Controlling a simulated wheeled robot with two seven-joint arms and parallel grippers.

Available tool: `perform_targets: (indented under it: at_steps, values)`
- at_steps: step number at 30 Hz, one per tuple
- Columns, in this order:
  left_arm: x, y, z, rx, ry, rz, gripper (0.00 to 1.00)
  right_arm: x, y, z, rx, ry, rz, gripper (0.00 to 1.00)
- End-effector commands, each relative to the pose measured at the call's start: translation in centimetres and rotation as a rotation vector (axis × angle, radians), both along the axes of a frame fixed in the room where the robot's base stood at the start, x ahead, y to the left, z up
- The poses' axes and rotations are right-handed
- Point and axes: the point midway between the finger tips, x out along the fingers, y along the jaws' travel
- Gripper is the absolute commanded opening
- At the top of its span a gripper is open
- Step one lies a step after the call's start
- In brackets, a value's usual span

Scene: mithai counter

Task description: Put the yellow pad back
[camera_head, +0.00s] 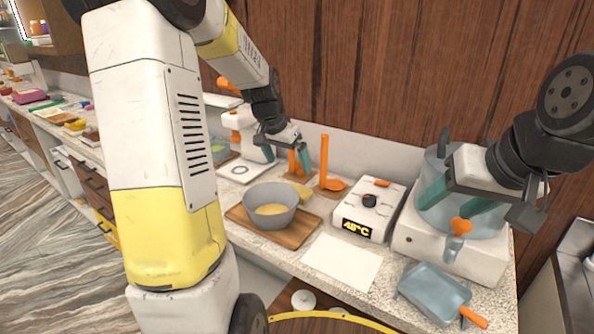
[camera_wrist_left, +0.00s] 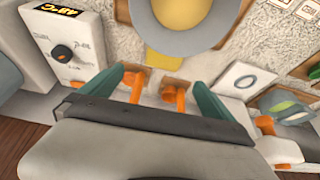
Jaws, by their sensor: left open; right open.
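The yellow pad (camera_head: 301,191) lies on the counter by the back right of the grey bowl (camera_head: 284,195), which hides part of it. In the left wrist view the pad (camera_wrist_left: 166,66) shows beyond my fingertips, partly under the bowl's rim. My left gripper (camera_head: 287,155) is open and empty, behind and above the pad, its teal fingers apart over an orange-pegged wooden holder (camera_head: 293,176). My right gripper (camera_head: 450,206) is open at the right, in front of the clear pot, away from the pad.
The bowl stands on a wooden board (camera_head: 246,221) and holds yellow stuff. An upright orange-handled tool (camera_head: 324,158) stands close right of my left gripper. A dial unit (camera_head: 368,209) reads 48°C. A white sheet (camera_head: 342,262) and a blue pan (camera_head: 430,290) lie in front.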

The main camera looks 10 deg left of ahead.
Motion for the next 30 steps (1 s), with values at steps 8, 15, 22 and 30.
perform_targets:
  at_steps: [8,15,22,30]
  values:
    - [-11.6,-3.3,8.4,-0.045,-0.065,0.103,1.00,0.0,0.0,0.0,0.000,0.000,0.000,0.57]
    - [-21.9,-5.1,10.5,-0.131,-0.106,0.194,1.00,0.0,0.0,0.0,0.000,0.000,0.000,0.57]
    - [-26.4,-5.6,10.0,-0.184,-0.119,0.236,1.00,0.0,0.0,0.0,0.000,0.000,0.000,0.57]
    - [-26.8,-5.7,9.9,-0.190,-0.118,0.241,1.00,0.0,0.0,0.0,0.000,0.000,0.000,0.57]
